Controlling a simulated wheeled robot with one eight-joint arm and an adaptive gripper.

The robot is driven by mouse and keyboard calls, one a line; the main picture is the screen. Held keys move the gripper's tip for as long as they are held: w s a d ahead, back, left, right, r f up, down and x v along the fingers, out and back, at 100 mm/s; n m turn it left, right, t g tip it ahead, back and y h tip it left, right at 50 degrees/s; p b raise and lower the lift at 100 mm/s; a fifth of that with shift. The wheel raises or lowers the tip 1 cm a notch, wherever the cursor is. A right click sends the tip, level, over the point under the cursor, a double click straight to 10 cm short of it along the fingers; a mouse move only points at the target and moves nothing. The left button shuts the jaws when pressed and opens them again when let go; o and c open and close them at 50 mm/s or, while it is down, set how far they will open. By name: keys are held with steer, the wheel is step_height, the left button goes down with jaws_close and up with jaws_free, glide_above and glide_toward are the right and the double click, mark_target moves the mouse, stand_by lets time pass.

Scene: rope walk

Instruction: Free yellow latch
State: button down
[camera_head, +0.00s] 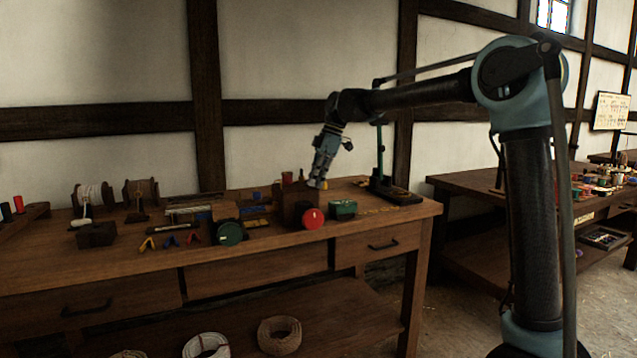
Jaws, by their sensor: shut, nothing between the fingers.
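My gripper (318,183) points down over the right part of the workbench, with its fingers together and nothing seen in them. Its tips are at the top of a brown wooden block (293,201); I cannot tell whether they touch it. A small pale-yellow spot shows beside the fingertips, too small to make out as a latch. A round red piece (313,218) and a green piece (343,209) sit in front of and beside the block.
A round dark green piece (229,233) stands near the bench's front edge. A dark stand with a green upright (380,155) rises just right of my gripper. Rope coils (279,335) lie on the shelf below. A second bench is at right.

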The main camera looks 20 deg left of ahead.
steer(key=v, duration=1)
steer(key=shift+w, duration=0.2)
steer(key=shift+a+f, duration=0.1)
steer(key=shift+a, duration=0.05)
